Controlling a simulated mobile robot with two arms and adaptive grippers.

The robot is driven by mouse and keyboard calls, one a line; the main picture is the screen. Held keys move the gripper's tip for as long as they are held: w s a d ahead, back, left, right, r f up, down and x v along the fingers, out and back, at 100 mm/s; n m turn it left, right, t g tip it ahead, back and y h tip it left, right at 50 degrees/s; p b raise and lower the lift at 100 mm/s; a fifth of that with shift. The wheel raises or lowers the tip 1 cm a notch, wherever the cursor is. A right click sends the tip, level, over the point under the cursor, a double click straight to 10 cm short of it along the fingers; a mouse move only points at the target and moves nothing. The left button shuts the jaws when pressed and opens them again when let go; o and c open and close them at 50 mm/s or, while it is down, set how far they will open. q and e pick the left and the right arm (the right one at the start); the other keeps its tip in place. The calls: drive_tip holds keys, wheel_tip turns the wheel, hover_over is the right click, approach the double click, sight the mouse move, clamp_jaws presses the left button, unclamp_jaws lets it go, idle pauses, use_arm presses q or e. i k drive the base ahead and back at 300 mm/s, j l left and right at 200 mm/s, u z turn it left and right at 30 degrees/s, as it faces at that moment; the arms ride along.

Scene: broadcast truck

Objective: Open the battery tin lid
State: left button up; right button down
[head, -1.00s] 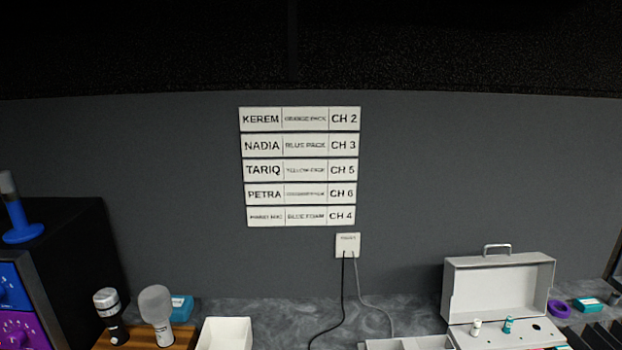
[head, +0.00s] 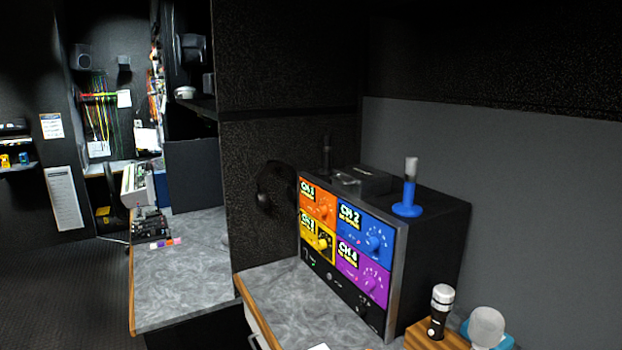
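No battery tin that I can make out shows in the head view now. Neither of my grippers is in view.
A receiver rack (head: 343,243) with coloured channel panels stands on the grey counter (head: 285,297). A blue-based stand (head: 408,190) is on top. Another counter (head: 185,275) and open floor (head: 60,285) lie left.

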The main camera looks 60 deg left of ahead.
sight(360, 176)
drive_tip(key=u, duration=1.55)
drive_tip(key=j+u, duration=0.35)
drive_tip(key=k+l, duration=0.05)
